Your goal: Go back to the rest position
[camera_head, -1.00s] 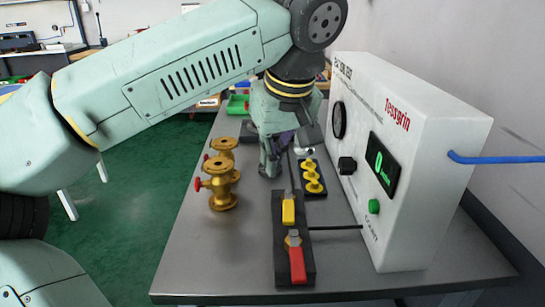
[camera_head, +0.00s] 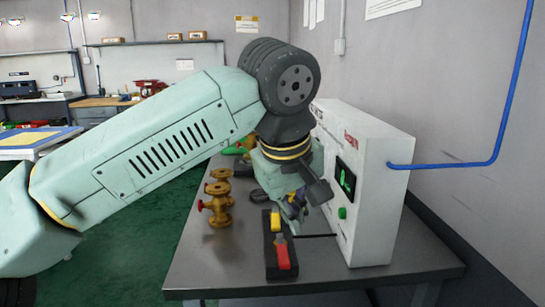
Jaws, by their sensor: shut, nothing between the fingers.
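My gripper (camera_head: 294,210) is shut and empty. It points down over the metal table (camera_head: 225,265), beside the white test box and just behind the black valve block. My arm reaches in from the left and bends down at the wrist. The white test box (camera_head: 375,215) has a lit green display (camera_head: 345,181) and a green button (camera_head: 342,212). The black block (camera_head: 269,262) carries a yellow handle (camera_head: 275,220) and a red handle (camera_head: 282,256). My gripper and wrist hide the table area behind them. I cannot tell how high the fingertips are above the table.
Brass valves (camera_head: 220,206) with red knobs stand on the left of the table. A green bin (camera_head: 236,150) is further back. Green floor (camera_head: 130,235) lies open to the left.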

